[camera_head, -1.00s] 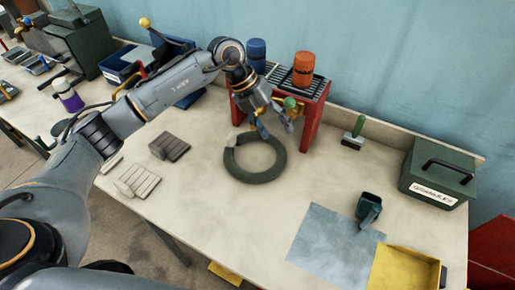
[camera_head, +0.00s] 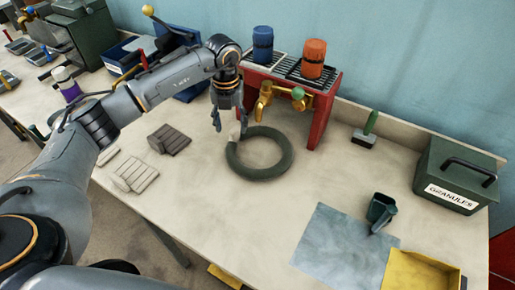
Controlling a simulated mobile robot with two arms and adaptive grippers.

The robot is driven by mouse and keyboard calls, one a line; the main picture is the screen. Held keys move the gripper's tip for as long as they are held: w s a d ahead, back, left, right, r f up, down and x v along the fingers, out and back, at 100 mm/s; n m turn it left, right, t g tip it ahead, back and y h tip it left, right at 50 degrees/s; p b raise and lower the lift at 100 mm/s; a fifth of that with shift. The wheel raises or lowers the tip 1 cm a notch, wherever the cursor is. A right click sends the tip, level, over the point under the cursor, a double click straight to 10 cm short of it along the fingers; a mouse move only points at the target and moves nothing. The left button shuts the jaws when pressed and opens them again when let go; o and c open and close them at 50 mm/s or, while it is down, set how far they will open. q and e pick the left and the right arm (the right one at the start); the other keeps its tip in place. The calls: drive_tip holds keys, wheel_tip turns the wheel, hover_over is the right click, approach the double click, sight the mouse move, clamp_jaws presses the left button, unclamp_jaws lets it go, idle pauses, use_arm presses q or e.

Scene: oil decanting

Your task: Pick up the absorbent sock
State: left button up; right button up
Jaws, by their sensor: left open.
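The absorbent sock appears to be the dark green ring-shaped roll (camera_head: 284,168) lying flat on the bench, with a pale end at its upper left. My left gripper (camera_head: 230,128) points down just above that pale end, with its fingers apart. From this angle I cannot tell whether a finger touches the sock. My right gripper is not in view.
Behind the sock stands a red stand (camera_head: 325,105) with brass taps, a blue container (camera_head: 262,44) and an orange container (camera_head: 313,58). Grey folded pads (camera_head: 135,175) lie to the left. A green granules box (camera_head: 455,178), scoop (camera_head: 381,210), brush (camera_head: 366,132) and yellow tray (camera_head: 420,272) are at right.

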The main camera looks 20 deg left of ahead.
sight(233, 145)
use_arm(q)
wheel_tip(233, 145, down, 3)
drive_tip(key=shift+r, duration=0.1)
wheel_tip(233, 145, down, 4)
drive_tip(key=shift+s+d+f+p, duration=0.1)
drive_tip(key=shift+s+d+p, duration=0.05)
drive_tip(key=shift+p, duration=1.1)
drive_tip(key=shift+f, duration=0.55)
clamp_jaws()
